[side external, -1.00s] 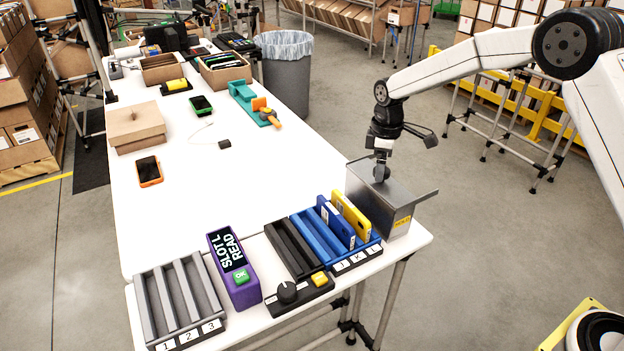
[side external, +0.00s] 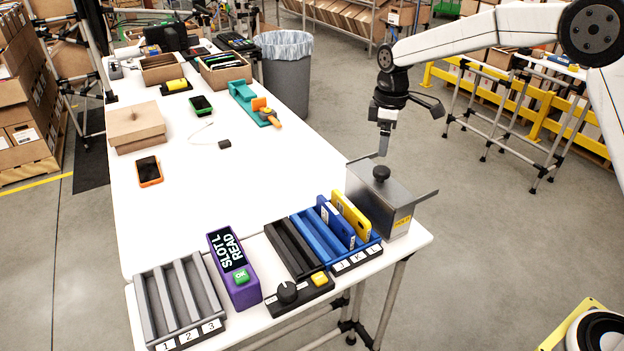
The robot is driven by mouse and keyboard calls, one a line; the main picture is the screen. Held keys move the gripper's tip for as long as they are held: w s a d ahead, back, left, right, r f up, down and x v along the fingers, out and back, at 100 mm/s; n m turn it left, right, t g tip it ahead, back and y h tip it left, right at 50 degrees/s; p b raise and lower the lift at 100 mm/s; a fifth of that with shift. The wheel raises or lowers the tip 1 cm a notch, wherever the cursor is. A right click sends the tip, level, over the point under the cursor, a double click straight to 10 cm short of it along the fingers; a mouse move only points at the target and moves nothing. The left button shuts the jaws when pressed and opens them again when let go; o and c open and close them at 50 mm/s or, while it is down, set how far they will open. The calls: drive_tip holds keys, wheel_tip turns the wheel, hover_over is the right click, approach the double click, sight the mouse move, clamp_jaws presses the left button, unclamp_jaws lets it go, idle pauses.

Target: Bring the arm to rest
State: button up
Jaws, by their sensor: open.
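My gripper (side external: 383,143) hangs in the air just above and behind the grey metal box (side external: 372,208) at the table's right corner. Its jaws are open and hold nothing that I can see. The box's lid carries a black knob (side external: 381,173), which is below the fingertips and apart from them. My arm reaches in from the upper right.
On the white table (side external: 240,190), a blue rack (side external: 322,243) holds blue and yellow phone-like items. A black dial unit (side external: 290,292), purple reader (side external: 234,268) and grey slotted rack (side external: 178,300) stand at the front. The middle of the table is mostly clear.

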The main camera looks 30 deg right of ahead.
drive_tip(key=s+f+m+t, duration=0.1)
drive_tip(key=s+m, duration=0.3)
drive_tip(key=s, duration=0.8)
drive_tip(key=s+f+m+t, duration=0.1)
drive_tip(key=s+f+m, duration=0.3)
drive_tip(key=s, duration=0.9)
drive_tip(key=shift+a+f+m+t, duration=0.3)
drive_tip(key=shift+f+m, duration=0.05)
drive_tip(key=shift+m, duration=0.15)
drive_tip(key=shift+w, duration=0.1)
